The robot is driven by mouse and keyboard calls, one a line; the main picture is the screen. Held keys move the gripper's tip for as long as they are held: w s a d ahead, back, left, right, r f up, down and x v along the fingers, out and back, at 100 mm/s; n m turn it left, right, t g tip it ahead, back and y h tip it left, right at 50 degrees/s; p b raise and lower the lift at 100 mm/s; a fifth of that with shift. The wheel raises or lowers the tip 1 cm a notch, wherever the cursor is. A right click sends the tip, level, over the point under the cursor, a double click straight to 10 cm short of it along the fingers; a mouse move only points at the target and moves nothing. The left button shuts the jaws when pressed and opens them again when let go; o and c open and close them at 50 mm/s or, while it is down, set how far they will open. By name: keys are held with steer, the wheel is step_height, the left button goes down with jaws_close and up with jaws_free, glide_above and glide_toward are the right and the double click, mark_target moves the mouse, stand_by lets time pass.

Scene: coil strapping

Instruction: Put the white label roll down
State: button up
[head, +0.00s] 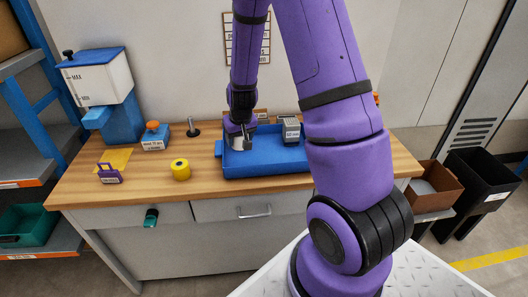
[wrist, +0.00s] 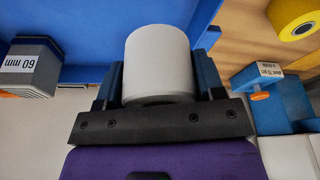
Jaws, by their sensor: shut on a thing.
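The white label roll (wrist: 158,62) sits between the two fingers of my gripper (wrist: 158,85) in the wrist view. The fingers are shut on it, one on each side. In the head view my gripper (head: 239,138) is over the left part of the blue tray (head: 262,169) on the workbench. The roll is small there and partly covered by the gripper. I cannot tell whether its underside touches the tray floor.
Left of the tray are a yellow roll (head: 180,169), a blue block with an orange knob (head: 155,137) and a purple holder (head: 109,174). My arm hides the tray's right end.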

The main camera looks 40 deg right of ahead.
mark_target(241, 163)
steer(key=shift+f, duration=4.4)
steer(key=shift+f, duration=0.15)
steer(key=o, duration=0.7)
